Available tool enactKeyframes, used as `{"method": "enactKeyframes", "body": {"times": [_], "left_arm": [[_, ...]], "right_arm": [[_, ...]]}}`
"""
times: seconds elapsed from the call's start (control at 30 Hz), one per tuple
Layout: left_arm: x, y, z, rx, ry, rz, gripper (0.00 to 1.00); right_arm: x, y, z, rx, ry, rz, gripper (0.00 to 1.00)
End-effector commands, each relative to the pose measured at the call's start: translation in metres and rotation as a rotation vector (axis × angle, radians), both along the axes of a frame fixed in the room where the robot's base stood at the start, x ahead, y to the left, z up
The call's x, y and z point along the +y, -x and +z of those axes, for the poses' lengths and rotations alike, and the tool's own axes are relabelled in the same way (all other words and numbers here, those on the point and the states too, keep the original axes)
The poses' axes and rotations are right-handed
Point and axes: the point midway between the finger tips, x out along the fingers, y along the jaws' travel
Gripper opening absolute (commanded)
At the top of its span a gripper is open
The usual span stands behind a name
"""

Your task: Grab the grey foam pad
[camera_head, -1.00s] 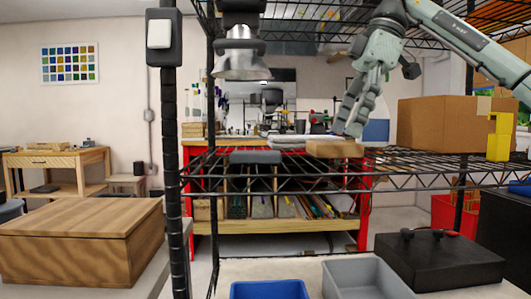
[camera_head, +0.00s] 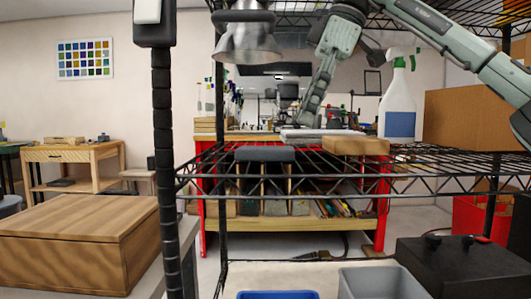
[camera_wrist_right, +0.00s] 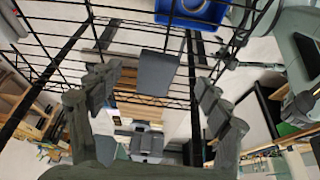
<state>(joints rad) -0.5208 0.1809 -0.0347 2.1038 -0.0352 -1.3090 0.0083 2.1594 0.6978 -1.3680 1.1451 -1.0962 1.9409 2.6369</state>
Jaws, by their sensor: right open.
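My left gripper is not in view.
A wooden block (camera_head: 356,146) lies on the shelf right of the pad. A spray bottle (camera_head: 397,105) and a cardboard box (camera_head: 470,118) stand further right. A metal lamp (camera_head: 246,42) hangs above the pad. A black shelf post (camera_head: 163,150) stands at the left.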

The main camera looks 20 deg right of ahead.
Motion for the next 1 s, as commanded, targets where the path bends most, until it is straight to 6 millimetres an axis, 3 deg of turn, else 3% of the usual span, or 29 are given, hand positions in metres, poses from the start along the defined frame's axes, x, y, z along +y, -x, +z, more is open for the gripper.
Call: {"method": "enactKeyframes", "body": {"times": [0.2,0.33,0.5,0.8,1.0], "left_arm": [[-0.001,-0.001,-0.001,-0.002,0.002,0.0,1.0],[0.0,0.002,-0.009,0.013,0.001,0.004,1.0],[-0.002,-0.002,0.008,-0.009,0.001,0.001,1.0],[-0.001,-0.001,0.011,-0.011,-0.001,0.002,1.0],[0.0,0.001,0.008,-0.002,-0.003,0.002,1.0]], "right_arm": [[0.018,-0.006,0.0,0.002,0.001,0.002,0.78],[0.025,-0.009,-0.025,0.002,0.001,0.001,0.78],[0.033,-0.012,-0.043,0.001,0.001,0.0,0.78],[0.034,-0.013,-0.046,0.0,-0.001,-0.001,0.78],[0.034,-0.013,-0.046,0.0,-0.001,-0.001,0.53]]}}
